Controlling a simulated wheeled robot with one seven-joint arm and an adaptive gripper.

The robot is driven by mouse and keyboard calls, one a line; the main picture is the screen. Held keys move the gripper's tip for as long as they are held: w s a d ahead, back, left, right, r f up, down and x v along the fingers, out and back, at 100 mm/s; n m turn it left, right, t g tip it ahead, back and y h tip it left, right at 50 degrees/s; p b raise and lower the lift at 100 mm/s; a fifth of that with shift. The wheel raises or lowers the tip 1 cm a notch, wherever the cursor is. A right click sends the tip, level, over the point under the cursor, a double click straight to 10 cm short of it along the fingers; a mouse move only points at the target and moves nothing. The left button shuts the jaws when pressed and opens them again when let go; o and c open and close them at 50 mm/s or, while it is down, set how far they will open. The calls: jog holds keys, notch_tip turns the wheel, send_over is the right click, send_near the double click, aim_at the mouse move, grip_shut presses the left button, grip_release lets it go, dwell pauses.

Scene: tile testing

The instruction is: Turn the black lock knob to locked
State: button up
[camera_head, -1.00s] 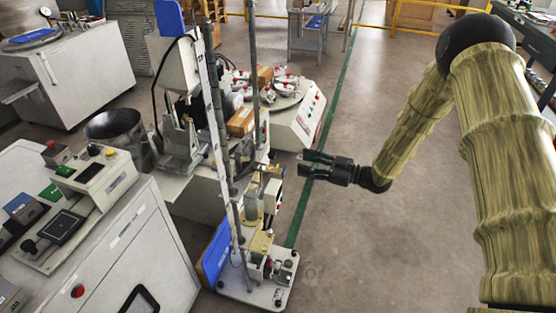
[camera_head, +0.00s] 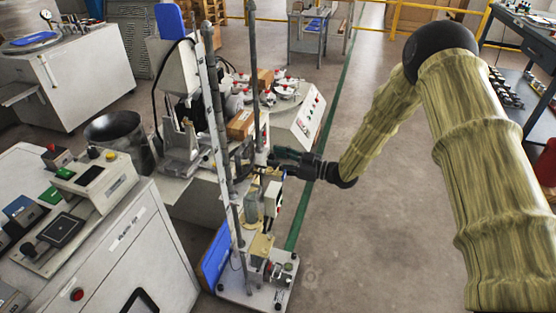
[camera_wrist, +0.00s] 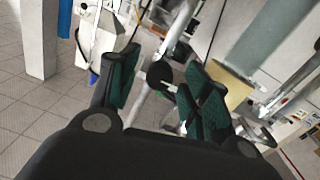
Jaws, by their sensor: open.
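A black round knob (camera_wrist: 160,74) sits on a pale metal post in the wrist view, between the two finger pads of my gripper (camera_wrist: 163,86). In the head view my gripper (camera_head: 274,162) is at the upright test stand (camera_head: 212,120), beside its poles and above its base. Its dark green fingers are open, one on each side of the knob. Contact with the knob cannot be told. In the head view the knob is too small and dark to pick out, and its lock marking is not readable.
A white cabinet (camera_head: 150,235) with a control panel stands at front left. A white machine with red-topped parts (camera_head: 298,122) is behind the stand. A cardboard box (camera_head: 240,124) is close behind the poles. The floor (camera_head: 370,240) on the right is clear.

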jog(key=c, duration=1.1)
jog(key=shift+o, duration=0.2)
jog(key=shift+m+g+p, duration=0.4)
jog(key=shift+m+p, duration=3.15)
jog(key=shift+m, duration=5.15)
